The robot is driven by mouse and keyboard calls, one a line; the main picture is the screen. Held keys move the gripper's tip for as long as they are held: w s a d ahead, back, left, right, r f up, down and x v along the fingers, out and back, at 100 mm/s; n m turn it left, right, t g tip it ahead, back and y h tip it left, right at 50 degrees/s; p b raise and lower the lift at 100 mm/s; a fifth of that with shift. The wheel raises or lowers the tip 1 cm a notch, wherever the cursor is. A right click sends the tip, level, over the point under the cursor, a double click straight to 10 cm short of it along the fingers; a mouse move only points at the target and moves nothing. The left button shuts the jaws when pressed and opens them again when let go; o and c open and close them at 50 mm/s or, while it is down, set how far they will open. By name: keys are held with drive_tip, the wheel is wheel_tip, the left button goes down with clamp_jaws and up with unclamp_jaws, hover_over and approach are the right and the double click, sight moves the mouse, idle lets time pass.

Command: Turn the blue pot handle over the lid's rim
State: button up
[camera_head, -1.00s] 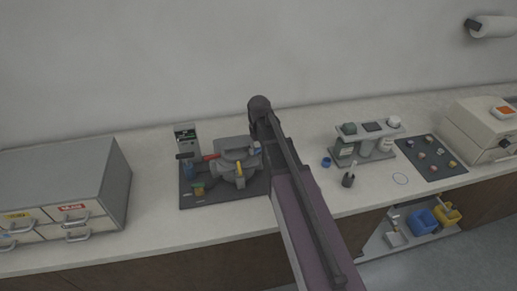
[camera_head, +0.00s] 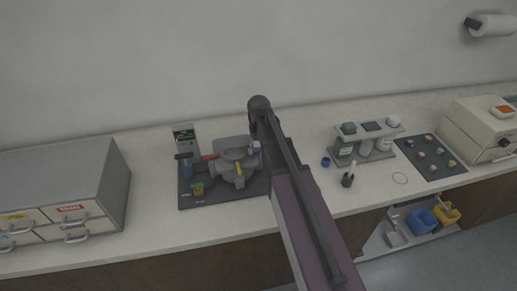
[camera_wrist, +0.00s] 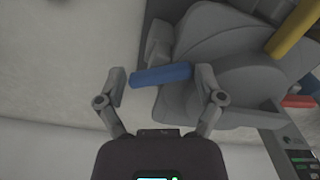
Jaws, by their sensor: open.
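The blue pot handle (camera_wrist: 161,75) shows in the wrist view as a short bar lying between the two fingers of my gripper (camera_wrist: 163,85). My gripper is open. Its left fingertip is close to the handle's left end; I cannot tell whether they touch. The right finger is beyond the handle's right end, over the grey lid (camera_wrist: 215,55). In the head view the grey press (camera_head: 232,160) stands on a dark mat, and my arm hides part of its right side; the blue handle is too small to make out clearly there.
A yellow handle (camera_wrist: 295,28) and a red part (camera_wrist: 298,102) are near the lid. A grey drawer cabinet (camera_head: 75,185) stands left of the press. Counter between cabinet and mat is clear.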

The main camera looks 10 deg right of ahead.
sight(259, 149)
drive_tip(key=shift+w+r, duration=0.1)
drive_tip(key=shift+w, duration=0.65)
drive_tip(key=shift+s, duration=0.25)
drive_tip(key=shift+w+r+p, duration=0.2)
drive_tip(key=shift+r+p, duration=0.45)
drive_tip(key=shift+p, duration=0.25)
drive_tip(key=shift+s+d+r+p, duration=0.1)
drive_tip(key=shift+s+r+p, duration=0.3)
drive_tip(key=shift+r, duration=0.15)
drive_tip(key=shift+r+p, duration=0.25)
drive_tip(key=shift+p, duration=0.1)
drive_tip(key=shift+s+r+p, duration=0.1)
drive_tip(key=shift+r+p, duration=0.3)
drive_tip(key=shift+r, duration=0.05)
wheel_tip(259, 149, up, 12)
drive_tip(key=p, duration=1.1)
drive_tip(key=shift+p, duration=0.4)
drive_tip(key=shift+f, duration=0.15)
